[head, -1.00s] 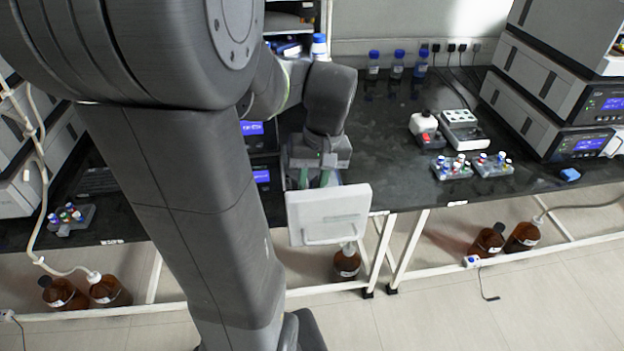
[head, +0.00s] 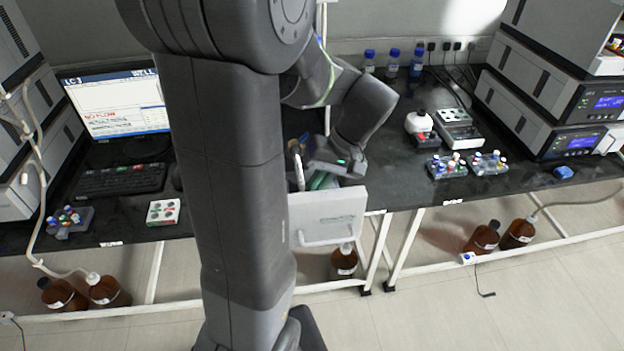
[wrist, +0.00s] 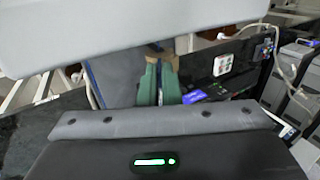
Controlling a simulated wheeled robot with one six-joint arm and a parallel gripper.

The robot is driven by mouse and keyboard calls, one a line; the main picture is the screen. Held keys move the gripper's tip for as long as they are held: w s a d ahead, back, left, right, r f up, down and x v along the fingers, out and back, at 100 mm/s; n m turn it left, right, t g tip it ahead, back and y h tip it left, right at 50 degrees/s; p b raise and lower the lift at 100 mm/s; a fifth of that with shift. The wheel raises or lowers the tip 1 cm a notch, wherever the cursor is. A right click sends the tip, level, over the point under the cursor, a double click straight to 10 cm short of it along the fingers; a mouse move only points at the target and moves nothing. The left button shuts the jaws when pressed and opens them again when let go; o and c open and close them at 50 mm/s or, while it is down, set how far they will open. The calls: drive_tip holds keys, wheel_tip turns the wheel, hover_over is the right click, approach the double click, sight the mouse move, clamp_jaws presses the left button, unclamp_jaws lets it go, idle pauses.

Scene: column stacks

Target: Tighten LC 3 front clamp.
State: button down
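My gripper (head: 320,181) is low behind the upper edge of a white front panel (head: 328,218) that juts out past the bench edge. In the wrist view its green fingers (wrist: 159,84) point away, close side by side, with at most a narrow dark gap. Whether they hold anything is unclear. The white panel also seems to fill the top of the wrist view (wrist: 130,30), very near. I cannot make out the LC 3 front clamp; my arm and the panel hide most of that stack.
A monitor (head: 116,104) with red "NO FLOW" text and a keyboard (head: 120,181) stand left of my arm. Grey instruments rise at the right (head: 545,105). Brown bottles (head: 344,262) stand below the bench.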

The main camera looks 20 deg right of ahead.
drive_tip(key=shift+s+d+f+t+y, duration=0.1)
drive_tip(key=shift+d+f+t+y, duration=0.2)
drive_tip(key=shift+y, duration=0.6)
drive_tip(key=shift+s+d+f+t+y, duration=0.1)
drive_tip(key=shift+d+f+y, duration=0.25)
drive_tip(key=shift+y, duration=0.55)
drive_tip(key=shift+r, duration=0.1)
drive_tip(key=c, duration=1.6)
unclamp_jaws()
drive_tip(key=shift+d, duration=0.1)
drive_tip(key=b+v, duration=0.1)
drive_tip(key=v, duration=1.2)
drive_tip(key=shift+d+r, duration=0.25)
drive_tip(key=shift+d, duration=0.05)
